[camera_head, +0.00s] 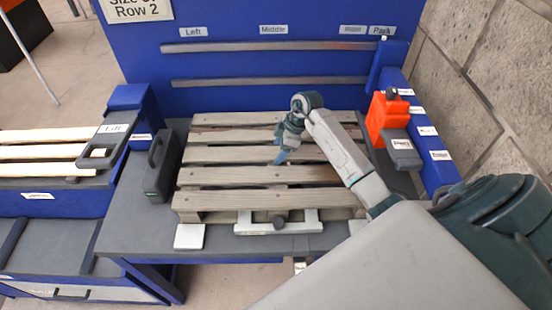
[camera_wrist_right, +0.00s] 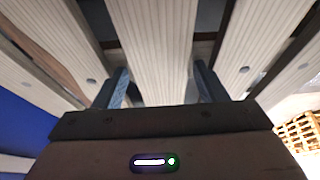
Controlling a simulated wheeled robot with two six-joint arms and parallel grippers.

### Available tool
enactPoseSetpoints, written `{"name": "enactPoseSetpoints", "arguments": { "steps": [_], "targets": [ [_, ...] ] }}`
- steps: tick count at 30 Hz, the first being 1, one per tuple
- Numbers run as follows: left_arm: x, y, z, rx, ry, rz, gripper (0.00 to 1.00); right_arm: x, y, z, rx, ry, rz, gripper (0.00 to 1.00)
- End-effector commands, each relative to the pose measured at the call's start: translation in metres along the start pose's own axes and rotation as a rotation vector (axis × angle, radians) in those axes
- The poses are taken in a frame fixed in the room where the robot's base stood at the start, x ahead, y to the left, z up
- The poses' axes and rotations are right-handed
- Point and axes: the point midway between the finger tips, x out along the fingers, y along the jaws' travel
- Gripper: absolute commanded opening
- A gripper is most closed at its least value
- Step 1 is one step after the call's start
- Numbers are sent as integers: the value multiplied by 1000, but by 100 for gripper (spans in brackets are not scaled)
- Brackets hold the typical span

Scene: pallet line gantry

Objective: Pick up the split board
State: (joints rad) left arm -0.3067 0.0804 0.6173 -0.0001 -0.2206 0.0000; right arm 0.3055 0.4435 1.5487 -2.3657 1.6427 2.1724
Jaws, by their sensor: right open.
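A wooden pallet (camera_head: 250,176) of weathered grey boards lies on the grey bench, and its slats also show in the right wrist view (camera_wrist_right: 155,45). One slat at the left of the wrist view has a brown, ragged-looking strip (camera_wrist_right: 45,62), which may be the split board; I cannot tell for sure. My right gripper (camera_head: 281,157) is over the middle of the pallet, pointing down, and its fingers (camera_wrist_right: 163,88) are open and empty. They lie on either side of one slat in the wrist view; contact cannot be told. My left gripper is not in view.
A black handled case (camera_head: 160,165) stands left of the pallet. An orange tool (camera_head: 385,115) and a grey labelled block (camera_head: 401,150) stand at the right. A white clamp-like bar (camera_head: 280,227) sits at the pallet's front. Pale boards (camera_head: 45,152) lie on the left rack. A blue panel (camera_head: 250,70) rises behind.

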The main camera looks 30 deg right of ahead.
Motion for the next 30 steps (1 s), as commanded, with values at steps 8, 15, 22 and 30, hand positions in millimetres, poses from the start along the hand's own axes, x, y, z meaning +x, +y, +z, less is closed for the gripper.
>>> {"name": "enactPoseSetpoints", "arguments": {
  "steps": [8, 15, 22, 30],
  "targets": [
    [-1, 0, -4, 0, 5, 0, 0, -1, 0, 0, 0, 0, 1, 50],
    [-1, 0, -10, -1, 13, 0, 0, -1, 0, -1, -1, 1, 1, 24],
    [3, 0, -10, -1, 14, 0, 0, -4, 1, -2, -2, 1, 3, 24],
    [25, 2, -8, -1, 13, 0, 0, -33, 1, -14, -5, 1, 7, 24]
  ]
}}
